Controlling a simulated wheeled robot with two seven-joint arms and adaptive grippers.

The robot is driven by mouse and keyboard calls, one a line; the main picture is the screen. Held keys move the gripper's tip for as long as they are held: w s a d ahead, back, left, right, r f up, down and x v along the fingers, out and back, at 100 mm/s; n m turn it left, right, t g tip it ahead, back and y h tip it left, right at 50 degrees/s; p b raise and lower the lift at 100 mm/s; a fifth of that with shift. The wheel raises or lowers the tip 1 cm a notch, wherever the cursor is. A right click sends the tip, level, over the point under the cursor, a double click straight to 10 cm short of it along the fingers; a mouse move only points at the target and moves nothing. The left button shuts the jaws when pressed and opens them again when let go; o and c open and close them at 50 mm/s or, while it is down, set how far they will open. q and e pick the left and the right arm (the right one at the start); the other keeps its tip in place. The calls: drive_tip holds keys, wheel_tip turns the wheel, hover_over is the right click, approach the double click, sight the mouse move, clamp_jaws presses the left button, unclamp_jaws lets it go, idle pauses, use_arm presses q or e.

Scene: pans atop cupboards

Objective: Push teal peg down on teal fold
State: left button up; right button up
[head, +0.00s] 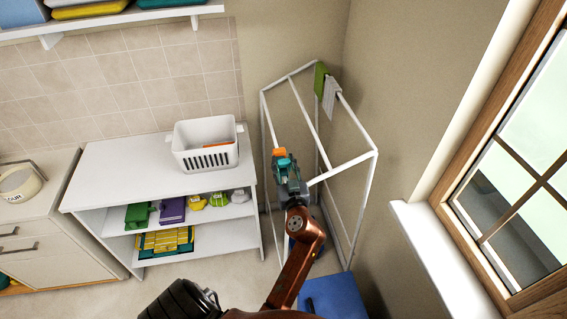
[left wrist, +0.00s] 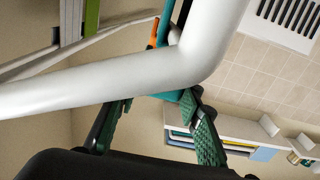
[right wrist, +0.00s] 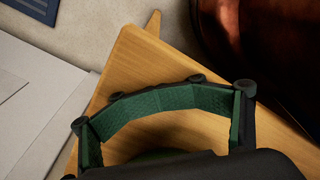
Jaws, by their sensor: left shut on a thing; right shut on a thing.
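My left gripper (head: 287,168) is at the left top rail of the white drying rack (head: 366,157). It is shut on the teal peg (head: 286,162). In the left wrist view, teal (left wrist: 172,95) shows between my left fingers (left wrist: 158,122), behind a thick white tube that hides much of the grip. A teal strip (left wrist: 165,25) beyond the tube may be the teal fold; I cannot tell how far the peg sits on it. My right gripper (right wrist: 160,120) has its green pads bowed together around something I cannot make out, above a wooden surface.
An orange piece (head: 279,152) is just beyond the peg on the rail. Green (head: 319,78) and grey (head: 331,98) folds hang on the right rail. A white basket (head: 206,143) stands on the shelf unit (head: 110,184) at left. A window is at right.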

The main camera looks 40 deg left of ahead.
drive_tip(key=shift+s+f, duration=0.15)
drive_tip(key=shift+f, duration=0.15)
